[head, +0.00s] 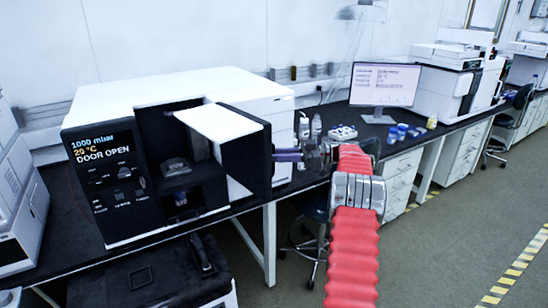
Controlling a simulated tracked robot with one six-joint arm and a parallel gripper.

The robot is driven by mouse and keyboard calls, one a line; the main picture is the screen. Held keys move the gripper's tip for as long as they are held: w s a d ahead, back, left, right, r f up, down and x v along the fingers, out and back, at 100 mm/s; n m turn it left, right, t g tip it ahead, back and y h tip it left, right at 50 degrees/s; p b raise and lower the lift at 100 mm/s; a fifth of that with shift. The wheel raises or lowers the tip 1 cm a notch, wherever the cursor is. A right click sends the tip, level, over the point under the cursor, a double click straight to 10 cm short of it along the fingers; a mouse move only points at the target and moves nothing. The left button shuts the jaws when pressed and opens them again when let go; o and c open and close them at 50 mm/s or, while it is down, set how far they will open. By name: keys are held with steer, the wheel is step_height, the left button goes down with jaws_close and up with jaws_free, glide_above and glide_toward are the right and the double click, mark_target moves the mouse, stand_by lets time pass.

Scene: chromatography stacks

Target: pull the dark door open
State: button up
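The dark door (252,165) of the white-topped instrument (170,92) in the head view stands swung out to the right, with a white top edge. Behind it the dark chamber (180,150) is exposed, with a small grey part and a small vial-like item inside. The black front panel (102,175) reads 1000 mbar, 20 °C, DOOR OPEN. My gripper (286,155) is at the door's right-hand face, its purple fingers pointing left at it. The fingertips seem to meet the door or its handle, but the contact and the finger gap are too small to tell.
The dark bench (335,150) carries bottles (316,127), a white tray (343,132), blue-capped containers (402,131) and a monitor (384,86) to the right. A stool (312,205) stands under the bench. Grey floor (440,230) is open at the right.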

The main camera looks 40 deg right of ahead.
steer(key=shift+o, duration=1.1)
steer(key=shift+a+r, duration=0.1)
steer(key=shift+r, duration=0.1)
steer(key=shift+s, duration=0.1)
steer(key=v, duration=1.1)
steer(key=shift+d+f, duration=0.3)
steer(key=shift+d, duration=0.1)
steer(key=shift+s, duration=0.1)
